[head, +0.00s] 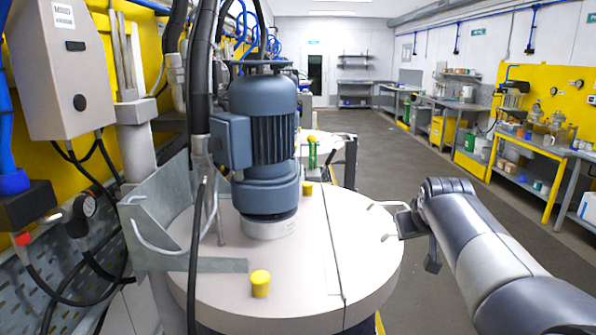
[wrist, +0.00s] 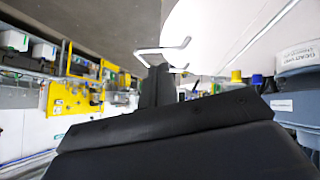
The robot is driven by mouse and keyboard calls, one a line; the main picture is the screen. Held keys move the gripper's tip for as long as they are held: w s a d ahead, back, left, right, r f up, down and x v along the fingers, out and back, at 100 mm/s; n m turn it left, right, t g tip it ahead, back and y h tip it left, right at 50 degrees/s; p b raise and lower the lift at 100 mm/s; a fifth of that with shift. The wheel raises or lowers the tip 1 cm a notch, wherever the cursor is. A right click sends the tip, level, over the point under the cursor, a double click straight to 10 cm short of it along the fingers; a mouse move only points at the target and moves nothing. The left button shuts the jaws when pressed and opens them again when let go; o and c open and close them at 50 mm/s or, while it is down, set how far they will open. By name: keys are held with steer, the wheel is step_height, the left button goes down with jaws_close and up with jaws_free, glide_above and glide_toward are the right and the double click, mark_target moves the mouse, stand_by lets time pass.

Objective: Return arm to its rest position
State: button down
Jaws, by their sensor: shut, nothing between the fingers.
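My gripper (head: 409,222) is at the right edge of the drum's round pale lid (head: 365,240) in the head view. Its dark shut fingers (wrist: 157,80) show in the wrist view and hold nothing. A thin pale bent handle (head: 383,206) sticks out from the lid's right edge, right beside my fingers; it also shows in the wrist view (wrist: 165,51). I cannot tell whether they touch. My arm reaches in from the lower right of the head view.
A blue-grey motor (head: 264,135) stands on the lid, with yellow caps (head: 260,283) near it. A grey control box (head: 60,70) and hoses are at the left. Yellow workbenches (head: 528,140) line the right wall. The grey floor (head: 400,165) between is clear.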

steer(key=w+f+b, duration=0.1)
steer(key=w+f, duration=0.3)
steer(key=f, duration=0.4)
steer(key=shift+w+b, duration=0.15)
steer(key=shift+b, duration=0.15)
